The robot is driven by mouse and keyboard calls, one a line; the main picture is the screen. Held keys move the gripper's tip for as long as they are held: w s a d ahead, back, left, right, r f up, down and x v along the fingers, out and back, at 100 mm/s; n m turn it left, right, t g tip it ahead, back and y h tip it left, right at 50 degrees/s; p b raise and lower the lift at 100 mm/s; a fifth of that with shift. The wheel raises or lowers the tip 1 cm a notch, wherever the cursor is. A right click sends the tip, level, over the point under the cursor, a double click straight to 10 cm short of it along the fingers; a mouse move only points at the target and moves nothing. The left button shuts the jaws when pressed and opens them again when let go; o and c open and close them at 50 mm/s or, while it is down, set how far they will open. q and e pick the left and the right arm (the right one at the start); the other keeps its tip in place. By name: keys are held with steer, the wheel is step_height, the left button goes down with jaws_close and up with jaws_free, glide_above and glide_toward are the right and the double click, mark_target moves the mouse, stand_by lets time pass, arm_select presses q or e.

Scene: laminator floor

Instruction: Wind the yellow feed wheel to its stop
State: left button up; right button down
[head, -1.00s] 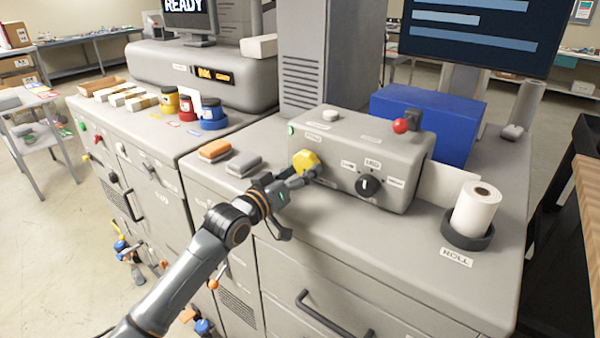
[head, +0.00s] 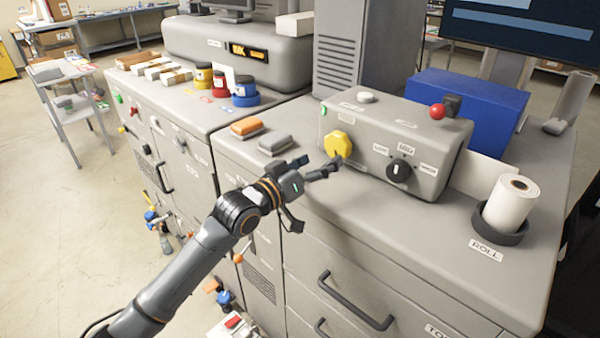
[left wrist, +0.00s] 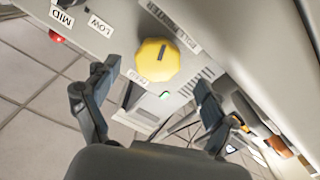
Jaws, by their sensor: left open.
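The yellow feed wheel (head: 338,144) is on the left part of the front of a grey control box. In the left wrist view the wheel (left wrist: 157,63) has a dark line on its face and stands beyond the fingers, with a gap between. My left gripper (head: 318,172) is at the lower left of the wheel; one finger overlaps its lower edge in the head view. In the left wrist view the gripper (left wrist: 152,98) is open, fingers wide apart, with nothing between them. My right gripper is not in view.
A black knob (head: 399,171) sits right of the wheel on the same face. Orange and grey blocks (head: 246,127) lie left of the box. A white roll (head: 509,203) stands at the right.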

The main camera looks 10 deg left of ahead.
arm_select(q)
steer(key=v, duration=0.7)
steer(key=shift+s, duration=0.2)
steer(key=shift+a, duration=0.15)
